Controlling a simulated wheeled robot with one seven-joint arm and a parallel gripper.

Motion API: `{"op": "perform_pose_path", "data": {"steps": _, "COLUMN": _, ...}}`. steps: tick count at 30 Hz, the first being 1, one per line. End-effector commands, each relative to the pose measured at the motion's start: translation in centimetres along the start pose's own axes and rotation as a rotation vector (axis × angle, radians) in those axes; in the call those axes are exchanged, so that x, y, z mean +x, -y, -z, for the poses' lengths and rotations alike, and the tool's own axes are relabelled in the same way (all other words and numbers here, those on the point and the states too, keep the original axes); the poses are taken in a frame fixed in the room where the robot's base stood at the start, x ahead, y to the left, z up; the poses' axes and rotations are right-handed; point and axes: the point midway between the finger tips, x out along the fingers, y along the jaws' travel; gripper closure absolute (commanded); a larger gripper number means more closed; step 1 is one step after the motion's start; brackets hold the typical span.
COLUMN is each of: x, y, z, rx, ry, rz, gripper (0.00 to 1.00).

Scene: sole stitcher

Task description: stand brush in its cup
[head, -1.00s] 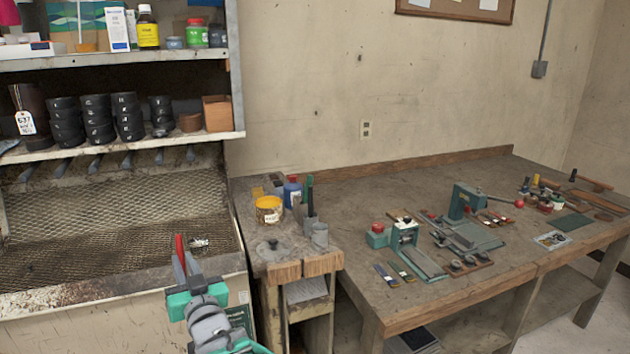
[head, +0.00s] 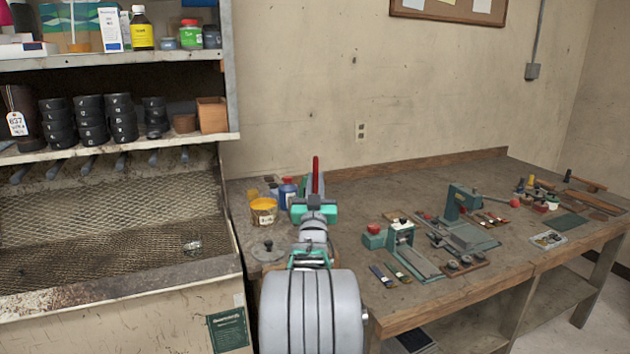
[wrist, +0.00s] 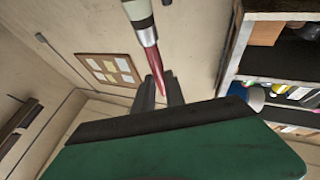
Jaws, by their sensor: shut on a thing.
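The brush has a red handle (head: 316,172), which stands up beyond my gripper (head: 314,190) in the head view. In the wrist view, its red handle (wrist: 157,72) runs between the fingertips of my gripper (wrist: 160,88), with a metal ferrule and pale end towards the top edge. My gripper is shut on the brush and holds it above the narrow side bench. A small grey cup stood on that bench in the earlier view. It is now hidden behind my arm, so I cannot see whether it is empty.
A yellow tub (head: 263,211) and a blue bottle (head: 287,193) stand left of my gripper on the bench. A round lidded thing (head: 267,250) lies in front. The long workbench (head: 400,165) with presses is at right, a mesh tray (head: 110,215) at left.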

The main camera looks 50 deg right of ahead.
Motion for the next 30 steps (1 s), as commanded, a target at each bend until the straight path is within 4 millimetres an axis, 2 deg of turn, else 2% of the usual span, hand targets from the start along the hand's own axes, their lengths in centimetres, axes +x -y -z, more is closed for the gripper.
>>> {"op": "perform_pose_path", "data": {"steps": 30, "x": -3.6, "y": 0.1, "z": -7.7, "rx": 0.001, "ry": 0.001, "rz": 0.002, "gripper": 1.00}}
